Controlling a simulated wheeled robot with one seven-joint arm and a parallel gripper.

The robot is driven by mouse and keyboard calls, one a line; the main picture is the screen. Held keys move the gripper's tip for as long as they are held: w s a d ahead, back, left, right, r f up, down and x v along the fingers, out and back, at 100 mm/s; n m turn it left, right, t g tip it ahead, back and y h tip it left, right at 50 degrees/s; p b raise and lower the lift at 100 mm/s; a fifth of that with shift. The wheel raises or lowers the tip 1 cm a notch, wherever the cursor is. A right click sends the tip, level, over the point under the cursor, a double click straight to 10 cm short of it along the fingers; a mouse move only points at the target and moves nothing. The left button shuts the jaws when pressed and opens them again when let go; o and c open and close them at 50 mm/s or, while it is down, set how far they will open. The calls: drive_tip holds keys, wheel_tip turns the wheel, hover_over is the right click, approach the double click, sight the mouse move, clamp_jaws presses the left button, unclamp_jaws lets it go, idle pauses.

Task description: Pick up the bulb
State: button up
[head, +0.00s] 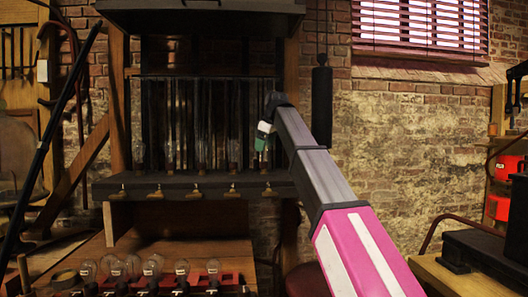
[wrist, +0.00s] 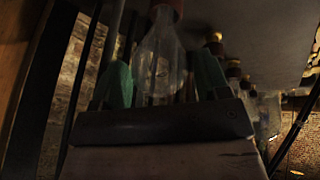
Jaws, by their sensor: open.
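My gripper (head: 263,136) is at the right end of the dark shelf in the head view, with a green finger showing. In the wrist view my gripper (wrist: 163,82) has its two green fingers apart. A clear glass bulb (wrist: 160,58) with a reddish cap is seen between them, its narrow end toward the top of the picture. In the head view I cannot make out this bulb behind my arm.
Below, several glass bulbs (head: 152,268) stand in a row near red blocks on the wooden bench (head: 170,253). A black cylinder (head: 322,105) hangs right of my gripper.

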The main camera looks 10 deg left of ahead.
drive_tip(key=shift+x, duration=0.75)
drive_tip(key=c, duration=0.8)
drive_tip(key=shift+r, duration=0.15)
